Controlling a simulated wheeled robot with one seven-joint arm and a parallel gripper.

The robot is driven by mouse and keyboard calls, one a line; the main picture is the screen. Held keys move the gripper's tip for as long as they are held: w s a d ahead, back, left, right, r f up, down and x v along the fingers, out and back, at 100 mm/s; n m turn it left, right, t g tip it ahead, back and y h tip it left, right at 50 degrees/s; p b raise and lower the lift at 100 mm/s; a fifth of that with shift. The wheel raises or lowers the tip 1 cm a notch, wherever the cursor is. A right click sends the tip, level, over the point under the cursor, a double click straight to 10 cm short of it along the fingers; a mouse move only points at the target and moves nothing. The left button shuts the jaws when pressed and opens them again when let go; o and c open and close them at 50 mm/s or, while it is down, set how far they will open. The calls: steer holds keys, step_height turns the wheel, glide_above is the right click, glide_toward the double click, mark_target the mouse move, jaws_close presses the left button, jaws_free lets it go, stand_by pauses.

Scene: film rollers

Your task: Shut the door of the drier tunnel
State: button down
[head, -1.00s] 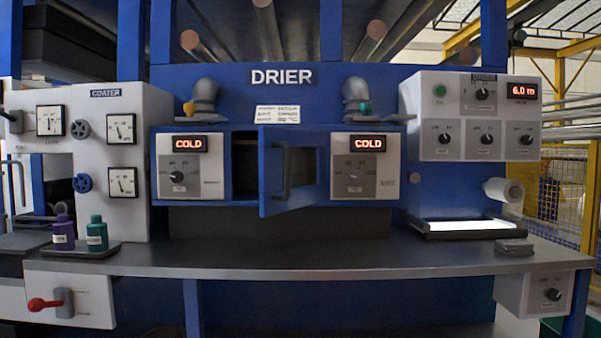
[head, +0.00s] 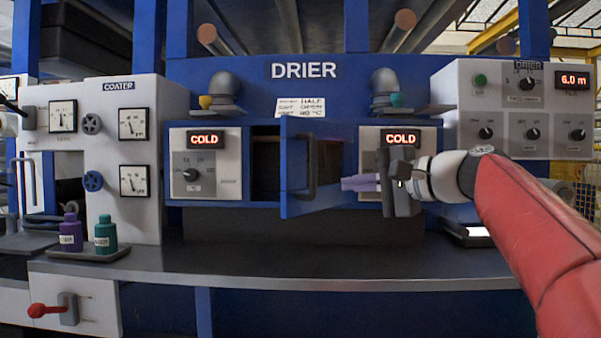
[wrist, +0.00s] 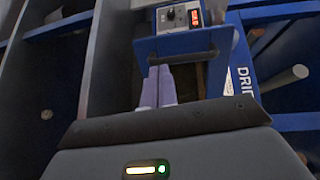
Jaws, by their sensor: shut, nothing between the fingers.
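The blue drier door (head: 298,180) stands open, swung out toward me from the drier tunnel, with a dark opening (head: 266,168) at its left. A dark bar handle (head: 312,167) is on the door. My gripper (head: 345,184) is shut and empty, its pale purple fingers pointing left, just right of the door and handle. I cannot tell whether they touch. In the wrist view the shut fingers (wrist: 157,88) reach toward the door's handle (wrist: 184,58), with the door's blue edge (wrist: 145,46) beyond.
Drier control panels (head: 205,172) flank the opening; both displays read COLD. My gripper partly hides the right panel (head: 371,165). A purple bottle (head: 70,232) and a green bottle (head: 104,235) stand on a tray at left. The middle of the grey counter (head: 300,262) is clear.

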step_height(320, 180, up, 3)
steer(key=d+y, duration=0.1)
steer(key=d, duration=0.1)
steer(key=p, duration=0.4)
glide_toward(291, 163)
steer(key=shift+y, duration=0.3)
steer(key=x, duration=0.5)
steer(key=shift+w+a+f, duration=0.2)
steer(key=shift+w, duration=0.1)
steer(key=shift+w+a+f, duration=0.1)
steer(key=shift+w+a, duration=0.3)
steer(key=shift+a, duration=0.05)
steer(key=shift+a, duration=0.1)
